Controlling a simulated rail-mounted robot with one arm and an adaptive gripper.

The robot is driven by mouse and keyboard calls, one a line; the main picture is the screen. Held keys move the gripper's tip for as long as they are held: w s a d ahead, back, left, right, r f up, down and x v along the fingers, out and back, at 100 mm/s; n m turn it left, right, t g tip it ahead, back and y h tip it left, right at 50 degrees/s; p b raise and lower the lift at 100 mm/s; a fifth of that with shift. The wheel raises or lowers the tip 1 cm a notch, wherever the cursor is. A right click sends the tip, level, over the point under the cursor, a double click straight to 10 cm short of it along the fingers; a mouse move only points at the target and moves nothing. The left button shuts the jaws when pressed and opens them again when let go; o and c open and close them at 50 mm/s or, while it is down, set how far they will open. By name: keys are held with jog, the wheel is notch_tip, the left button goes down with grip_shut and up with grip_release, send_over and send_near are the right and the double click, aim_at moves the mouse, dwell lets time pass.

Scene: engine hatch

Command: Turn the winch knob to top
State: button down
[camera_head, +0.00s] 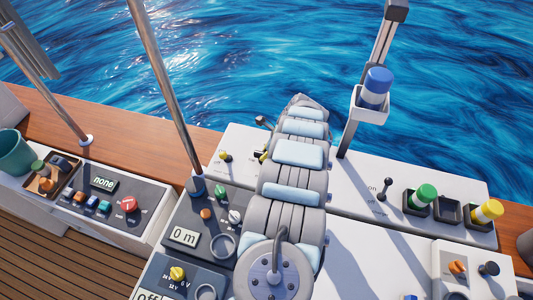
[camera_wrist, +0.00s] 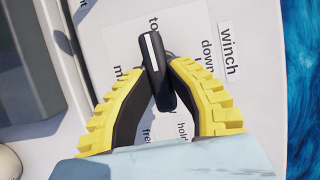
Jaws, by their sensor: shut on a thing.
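The winch knob (camera_wrist: 152,50) is a black bar with a white line on its upper end, seen in the wrist view. The line points up to the partly hidden label beginning "to". My gripper (camera_wrist: 158,75), with ribbed yellow fingers, is shut on the knob, one finger on each side. The labels "down", "hold" and "free" lie around the knob, and the "winch" label (camera_wrist: 229,51) is to the right. In the head view my arm hides the knob and nearly all of my gripper.
A small yellow-topped control (camera_head: 225,157) stands left of my arm on the white panel. A black lever (camera_head: 385,189) and green (camera_head: 424,194) and yellow (camera_head: 487,211) capped cylinders are to the right. A metal pole (camera_head: 166,85) rises left of my arm.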

jog(key=c, duration=1)
grip_release()
jog(key=shift+o, duration=0.2)
jog(key=v, duration=1.2)
